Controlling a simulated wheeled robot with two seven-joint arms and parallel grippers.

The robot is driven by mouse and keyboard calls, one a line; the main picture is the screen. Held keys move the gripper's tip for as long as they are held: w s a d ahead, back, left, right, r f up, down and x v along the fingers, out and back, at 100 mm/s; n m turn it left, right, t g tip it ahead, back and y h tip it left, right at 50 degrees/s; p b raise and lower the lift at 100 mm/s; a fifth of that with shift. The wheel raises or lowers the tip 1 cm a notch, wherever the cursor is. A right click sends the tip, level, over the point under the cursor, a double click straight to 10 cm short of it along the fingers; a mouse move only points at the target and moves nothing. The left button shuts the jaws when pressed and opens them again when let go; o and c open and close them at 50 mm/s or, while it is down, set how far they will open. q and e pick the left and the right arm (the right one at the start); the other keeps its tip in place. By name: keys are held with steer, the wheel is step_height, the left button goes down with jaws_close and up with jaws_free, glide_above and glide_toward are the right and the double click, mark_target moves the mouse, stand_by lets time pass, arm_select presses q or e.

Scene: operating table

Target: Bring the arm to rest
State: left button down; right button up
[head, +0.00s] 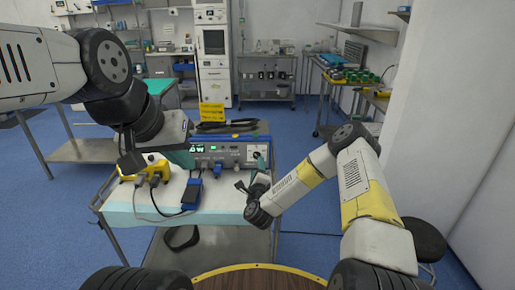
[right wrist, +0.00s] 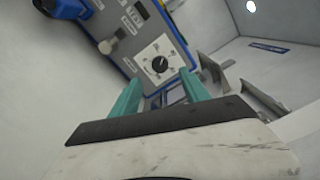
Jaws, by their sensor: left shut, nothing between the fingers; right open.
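My right arm reaches in from the lower right of the head view. Its gripper (head: 259,172) is at the right end of the front panel of a grey and blue device (head: 222,154). In the right wrist view the teal fingers of that gripper (right wrist: 160,82) are spread apart, with no object seen held. The device's black dial (right wrist: 160,64) on a white plate shows just beyond them. I cannot tell whether they touch the panel. My left gripper (head: 181,158) hangs from the upper left, shut and empty, near the device's left end.
The device stands on a cart (head: 230,217) with a pale cloth. A blue handheld item (head: 193,193) with a cable and yellow-and-grey connectors (head: 152,171) lie at its left. A yellow sign (head: 211,112) is behind.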

step_height(320, 180, up, 12)
steer(key=w+a+f+n+g+y, duration=0.1)
steer(key=a+n+g+y, duration=0.3)
steer(key=n, duration=0.6)
steer(key=s+d+r+n+g, duration=0.2)
steer(key=s+d+r+n, duration=0.45)
steer(key=r, duration=0.25)
steer(key=s+d+r+n+g, duration=0.2)
steer(key=s+d+r, duration=0.1)
steer(key=s, duration=0.8)
steer(key=s+d+r+n+g+h, duration=0.1)
steer(key=s+d+r, duration=0.3)
steer(key=s, duration=0.7)
steer(key=s+d+r+n+g+h, duration=0.1)
steer(key=s+d+r+n+g, duration=0.1)
steer(key=s, duration=0.9)
steer(key=shift+d+r+n+g, duration=0.4)
steer(key=shift+d+r+n, duration=0.3)
steer(key=shift+d, duration=0.55)
